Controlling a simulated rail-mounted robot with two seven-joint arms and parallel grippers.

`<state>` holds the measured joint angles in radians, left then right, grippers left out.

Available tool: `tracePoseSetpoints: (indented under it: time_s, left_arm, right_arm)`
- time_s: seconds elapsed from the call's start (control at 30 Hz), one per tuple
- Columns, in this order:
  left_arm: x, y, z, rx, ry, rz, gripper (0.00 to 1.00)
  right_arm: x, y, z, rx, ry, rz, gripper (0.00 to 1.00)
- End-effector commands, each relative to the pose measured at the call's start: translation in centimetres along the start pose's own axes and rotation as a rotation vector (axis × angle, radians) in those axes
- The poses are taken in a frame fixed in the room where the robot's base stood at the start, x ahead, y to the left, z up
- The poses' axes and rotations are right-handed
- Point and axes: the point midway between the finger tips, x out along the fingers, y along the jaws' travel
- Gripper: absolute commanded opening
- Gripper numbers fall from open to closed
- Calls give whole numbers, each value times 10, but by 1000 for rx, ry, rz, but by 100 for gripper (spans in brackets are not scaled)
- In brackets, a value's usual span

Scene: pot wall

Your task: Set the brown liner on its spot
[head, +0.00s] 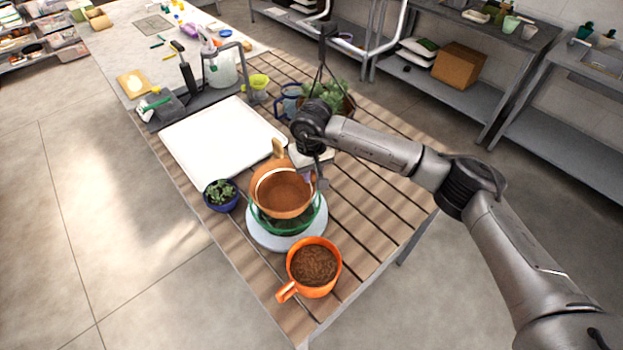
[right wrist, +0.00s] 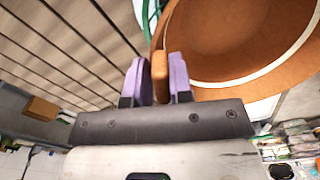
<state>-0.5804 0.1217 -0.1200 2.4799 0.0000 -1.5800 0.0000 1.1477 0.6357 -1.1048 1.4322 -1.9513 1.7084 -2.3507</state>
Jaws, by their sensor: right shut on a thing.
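The brown liner (head: 283,193) is a round, open bowl shape with a pale band inside its rim; in the right wrist view it fills the top right (right wrist: 225,45). It is over the green wire basket (head: 318,222), tilted, with its lower part overlapping the green ring; how deep it sits is hard to tell. The basket stands on a pale round turntable (head: 262,240). My right gripper (head: 318,182) is at the liner's right side; in the right wrist view its purple fingers are shut on a brown tab at the liner's edge (right wrist: 160,78). My left gripper is not in view.
An orange mug of soil (head: 315,266) stands just in front of the turntable. A blue potted succulent (head: 221,194) is close at its left. A white tray (head: 215,135) lies behind, and a hanging plant (head: 325,95) is behind my right wrist. The slatted table's right side is mostly clear.

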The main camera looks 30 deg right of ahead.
Motion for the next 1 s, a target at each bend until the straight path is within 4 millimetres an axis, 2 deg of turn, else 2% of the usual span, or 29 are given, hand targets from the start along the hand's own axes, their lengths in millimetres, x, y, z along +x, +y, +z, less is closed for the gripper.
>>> tracePoseSetpoints:
  time_s: [0.3,0.57,1.0]
  left_arm:
    - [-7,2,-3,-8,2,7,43]
    - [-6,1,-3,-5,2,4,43]
    - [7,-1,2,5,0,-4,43]
  right_arm:
    - [35,0,1,0,-2,-1,0]
    - [36,0,1,0,0,-1,0]
    - [48,0,1,0,-1,-1,0]
